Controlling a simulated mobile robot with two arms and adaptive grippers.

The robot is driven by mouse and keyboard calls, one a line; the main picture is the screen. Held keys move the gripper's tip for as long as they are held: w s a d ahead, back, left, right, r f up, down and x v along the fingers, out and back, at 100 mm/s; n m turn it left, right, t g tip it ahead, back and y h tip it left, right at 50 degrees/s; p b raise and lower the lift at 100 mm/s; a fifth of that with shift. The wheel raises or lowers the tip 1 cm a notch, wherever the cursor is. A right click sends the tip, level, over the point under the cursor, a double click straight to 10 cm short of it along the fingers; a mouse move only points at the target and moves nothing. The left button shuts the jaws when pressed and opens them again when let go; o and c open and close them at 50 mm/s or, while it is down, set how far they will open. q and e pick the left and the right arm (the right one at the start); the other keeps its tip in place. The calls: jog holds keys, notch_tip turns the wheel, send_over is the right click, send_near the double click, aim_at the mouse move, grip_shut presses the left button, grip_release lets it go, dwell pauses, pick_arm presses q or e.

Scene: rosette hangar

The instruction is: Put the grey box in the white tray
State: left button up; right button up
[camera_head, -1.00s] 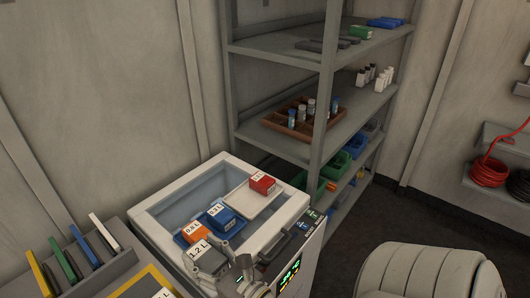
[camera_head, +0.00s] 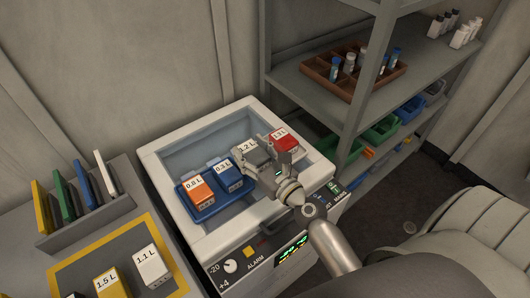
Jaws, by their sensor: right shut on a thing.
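The grey box (camera_head: 251,152), marked 1.2 L, is in my right gripper (camera_head: 268,158), which is shut on it. The gripper and box are over the right part of the open white-rimmed cooler, just left of a red box (camera_head: 284,140). The red box sits on the white tray (camera_head: 303,155). My gripper and the grey box hide much of this tray, and I cannot tell whether the grey box touches it. My left gripper is not in view.
A bench with 1.5 L and 1.1 L boxes (camera_head: 150,265) stands at left. Shelves (camera_head: 310,90) rise behind, right of the cooler.

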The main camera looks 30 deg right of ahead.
aim_at(256, 145)
jog(key=w+d+f+b, duration=0.1)
jog(key=w, duration=0.1)
jog(key=w+d+f+b, duration=0.1)
jog(key=w+d, duration=0.1)
jog(key=shift+d+f, duration=0.1)
jog(key=shift+f, duration=0.3)
jog(key=f+b, duration=0.1)
jog(key=w+d+f+b, duration=0.1)
jog(key=b, duration=0.1)
jog(key=w+d+f+b, duration=0.1)
jog(key=f, duration=0.1)
jog(key=shift+w+b, duration=0.1)
jog(key=shift+b, duration=0.2)
jog(key=shift+w+d+f+b, duration=0.25)
jog(key=shift+w+d+b, duration=0.05)
jog(key=shift+w+b, duration=0.05)
jog(key=shift+w+d+f+b, duration=0.15)
jog(key=shift+d+f+b, duration=0.05)
jog(key=shift+f+b, duration=0.3)
notch_tip(256, 145, down, 3)
jog(key=b, duration=0.3)
jog(key=shift+w+r, duration=0.1)
